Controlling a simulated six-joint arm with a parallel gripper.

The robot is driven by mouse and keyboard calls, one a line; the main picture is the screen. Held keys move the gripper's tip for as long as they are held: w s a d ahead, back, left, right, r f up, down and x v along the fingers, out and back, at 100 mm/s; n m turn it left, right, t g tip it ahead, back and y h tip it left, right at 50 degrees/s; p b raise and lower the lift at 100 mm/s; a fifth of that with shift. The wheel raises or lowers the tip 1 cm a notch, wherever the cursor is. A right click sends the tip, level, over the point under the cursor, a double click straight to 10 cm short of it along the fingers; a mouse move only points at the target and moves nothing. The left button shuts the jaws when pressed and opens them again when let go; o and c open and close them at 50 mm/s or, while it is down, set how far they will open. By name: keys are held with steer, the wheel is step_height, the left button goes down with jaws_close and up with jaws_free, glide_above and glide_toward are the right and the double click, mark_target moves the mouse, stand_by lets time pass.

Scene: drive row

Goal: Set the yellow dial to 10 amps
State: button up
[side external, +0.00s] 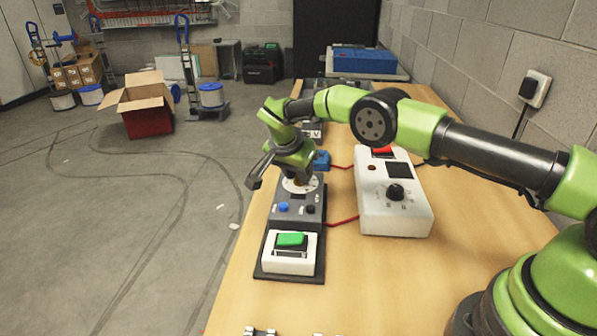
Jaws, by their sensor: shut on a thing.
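My gripper (298,174) points down at the upper part of a dark grey panel (297,197) on the wooden bench. It is shut on a small knob over a round white dial face (290,186). The knob is mostly hidden by the fingers and wrist, with only a little yellow-brown showing. The pointer and scale marks are too small and covered to read. Below the dial face, the panel carries a blue knob (283,207) and a black knob (310,209).
A white box with a green switch (290,240) sits at the panel's near end. A white unit (395,218) with a black knob stands to the right. Red cables cross the gap between. A blue block (321,160) is close behind my gripper. The bench front is mostly clear.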

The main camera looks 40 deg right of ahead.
stand_by(0.4)
steer(key=o, duration=0.9)
steer(key=shift+a+r, duration=0.1)
steer(key=v, duration=0.9)
steer(key=shift+a+r, duration=0.1)
steer(key=shift+r, duration=0.25)
